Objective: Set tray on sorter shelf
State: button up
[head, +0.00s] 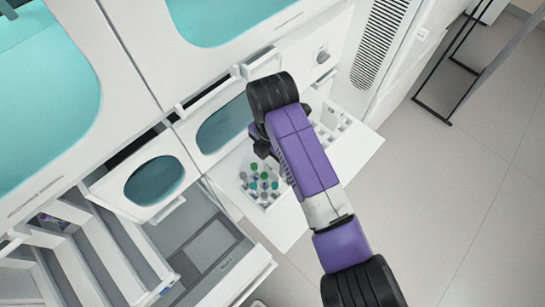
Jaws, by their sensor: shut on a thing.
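The white tray (271,206) is in the head view, below and partly hidden by my purple and black arm. Several tubes with green, white, grey and purple caps stand in its left part. Its right part, with small open compartments, shows on the other side of my arm. My gripper (263,148) shows only as a dark part at the tray's upper edge and is shut on the tray; its fingertips are mostly hidden. The white sorter shelf (352,160) sticks out from the machine under the tray. I cannot tell whether the tray touches it.
The white machine with teal windows (225,125) runs along the upper left. An open drawer (245,285) with a grey interior stands at the lower left, close to the shelf. A black metal frame (440,112) stands at the upper right.

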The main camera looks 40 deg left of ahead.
jog(key=shift+f, duration=0.4)
dwell(0.4)
jog(key=o, duration=1.6)
jog(key=shift+o, duration=0.2)
jog(key=shift+r+b, duration=0.8)
jog(key=shift+r, duration=3.05)
